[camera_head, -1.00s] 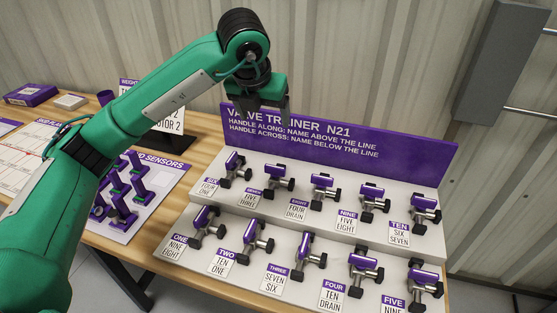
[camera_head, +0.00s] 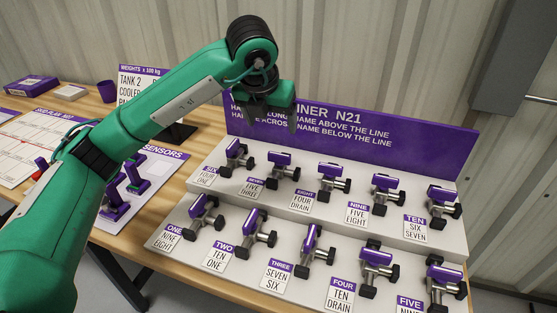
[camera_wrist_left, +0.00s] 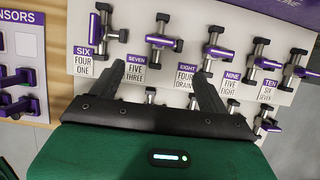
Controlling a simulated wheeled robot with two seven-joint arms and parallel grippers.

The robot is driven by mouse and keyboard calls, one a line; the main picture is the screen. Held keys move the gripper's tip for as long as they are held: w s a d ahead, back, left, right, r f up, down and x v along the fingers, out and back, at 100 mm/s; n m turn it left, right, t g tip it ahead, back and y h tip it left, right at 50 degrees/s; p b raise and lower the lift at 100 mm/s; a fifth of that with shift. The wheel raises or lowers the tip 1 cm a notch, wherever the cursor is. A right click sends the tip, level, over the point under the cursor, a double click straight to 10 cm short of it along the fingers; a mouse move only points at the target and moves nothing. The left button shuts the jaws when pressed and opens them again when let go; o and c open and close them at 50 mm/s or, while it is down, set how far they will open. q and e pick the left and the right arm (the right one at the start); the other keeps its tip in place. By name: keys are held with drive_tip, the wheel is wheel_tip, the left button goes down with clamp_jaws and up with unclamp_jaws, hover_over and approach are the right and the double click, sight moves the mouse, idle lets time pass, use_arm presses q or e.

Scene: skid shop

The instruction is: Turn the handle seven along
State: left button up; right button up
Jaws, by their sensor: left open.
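Valve seven (camera_head: 281,160) stands in the upper row of a grey stepped board, second from the left, behind its label "SEVEN, FIVE, THREE" (camera_head: 252,186). Its purple handle lies across the metal pipe, clearest in the left wrist view (camera_wrist_left: 160,41). My right gripper is not in view.
Valves six (camera_head: 236,150) and eight (camera_head: 332,172) flank seven closely. A lower row of valves stands in front. The purple sign (camera_head: 400,140) rises behind, reading that along means name above the line. A sensor panel and weights sign (camera_head: 142,80) are left.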

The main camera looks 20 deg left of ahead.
sight(279, 155)
use_arm(q)
drive_tip(key=x, duration=1.4)
drive_tip(key=c, duration=1)
